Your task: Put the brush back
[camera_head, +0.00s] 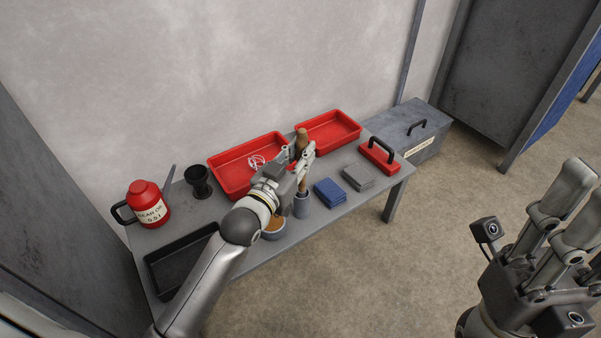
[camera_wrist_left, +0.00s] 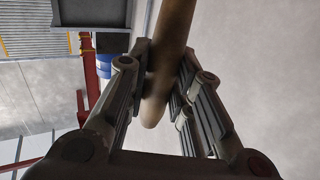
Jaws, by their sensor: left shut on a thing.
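The brush has a brown wooden handle (camera_head: 302,137), and my left gripper (camera_head: 304,153) is shut on it above the table. In the left wrist view the handle (camera_wrist_left: 170,45) runs between the fingers of my left gripper (camera_wrist_left: 165,78), with its rounded end near the palm. The brush's lower part shows below the gripper, over or in the mouth of a grey cup (camera_head: 301,208); I cannot tell whether it is inside. Its bristles are hidden. My right gripper (camera_head: 578,195) is open and empty, away from the table at the lower right.
A bowl with brown contents (camera_head: 273,229) stands close left of the cup. Blue pads (camera_head: 330,193), grey pads (camera_head: 358,178) and a red-based handled tool (camera_head: 379,155) lie to the right. Red trays (camera_head: 327,133) are behind; a black tray (camera_head: 165,272) and red oil can (camera_head: 148,204) are left.

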